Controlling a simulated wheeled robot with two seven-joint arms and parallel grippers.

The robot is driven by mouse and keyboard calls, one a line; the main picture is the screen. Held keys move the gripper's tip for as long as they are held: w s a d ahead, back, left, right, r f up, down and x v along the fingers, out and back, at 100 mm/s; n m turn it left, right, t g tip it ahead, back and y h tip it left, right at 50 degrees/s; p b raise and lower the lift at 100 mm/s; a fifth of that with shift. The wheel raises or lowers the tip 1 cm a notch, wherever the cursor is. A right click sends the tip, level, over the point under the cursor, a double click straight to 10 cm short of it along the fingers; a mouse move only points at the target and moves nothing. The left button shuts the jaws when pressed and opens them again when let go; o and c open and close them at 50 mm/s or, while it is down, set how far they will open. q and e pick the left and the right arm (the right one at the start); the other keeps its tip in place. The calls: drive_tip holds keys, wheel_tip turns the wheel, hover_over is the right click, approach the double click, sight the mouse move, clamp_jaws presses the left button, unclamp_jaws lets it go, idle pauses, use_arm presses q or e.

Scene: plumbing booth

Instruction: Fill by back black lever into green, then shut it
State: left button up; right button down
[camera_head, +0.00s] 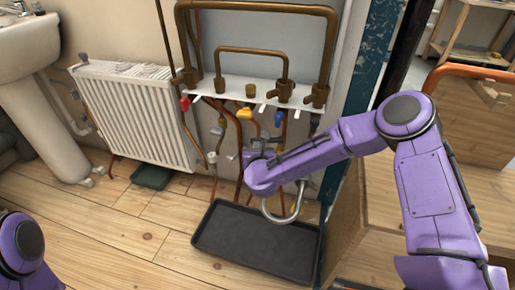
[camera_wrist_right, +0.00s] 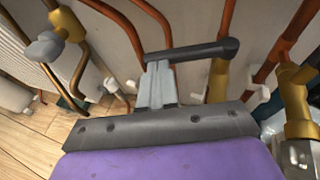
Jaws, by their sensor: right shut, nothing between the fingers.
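A black lever (camera_wrist_right: 195,50) runs across the right wrist view, close in front of my right gripper's fingertips. It lies beside a brass valve body on a copper pipe. My right gripper (camera_wrist_right: 156,80) is shut and empty, with its tips touching or just short of the lever's left end; I cannot tell which. In the head view my right gripper (camera_head: 257,151) is among the lower pipes, partly hidden by its wrist. A dark green flat object (camera_head: 152,176) lies on the floor below the radiator. My left gripper is out of view.
A black tray (camera_head: 255,245) lies on the floor below a curved chrome spout (camera_head: 298,203). Copper pipes and valves with red (camera_head: 185,104), yellow (camera_head: 247,126) and blue (camera_head: 278,119) handles crowd the wall. A white radiator (camera_head: 135,115) stands left; a wooden cabinet stands right.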

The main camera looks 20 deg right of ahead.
drive_tip(key=w+m+g+h+b, duration=0.1)
drive_tip(key=w+m+h+b, duration=0.1)
drive_tip(key=w+h, duration=0.1)
drive_tip(key=shift+w+m+g, duration=0.25)
drive_tip(key=shift+m+g, duration=0.15)
drive_tip(key=shift+s, duration=0.1)
